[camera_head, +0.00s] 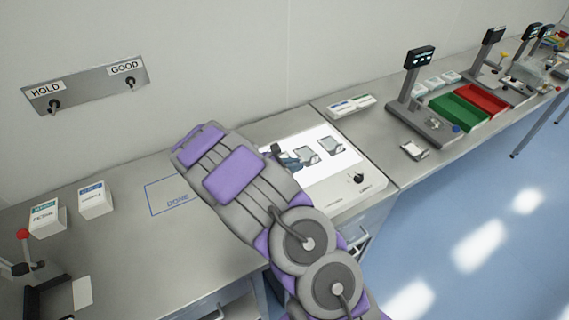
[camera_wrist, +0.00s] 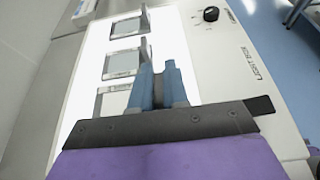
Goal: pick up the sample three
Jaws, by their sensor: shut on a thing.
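Three small grey, square, glassy samples lie in a row on the lit white light box (camera_wrist: 225,65). In the wrist view, the far sample (camera_wrist: 127,28) and the middle sample (camera_wrist: 121,63) each have an upright grey tab on the right side. The near sample (camera_wrist: 112,101) is partly covered by my gripper (camera_wrist: 163,75). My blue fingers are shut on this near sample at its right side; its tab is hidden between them. In the head view, my gripper (camera_head: 289,160) is at the left end of the row. I cannot read which sample is three.
A blue outlined DONE area (camera_head: 172,196) is bare on the bench left of my arm. Two small boxes (camera_head: 95,199) stand farther left. Right of the light box are a display stand (camera_head: 408,85), a green tray (camera_head: 458,111) and a red tray (camera_head: 482,98).

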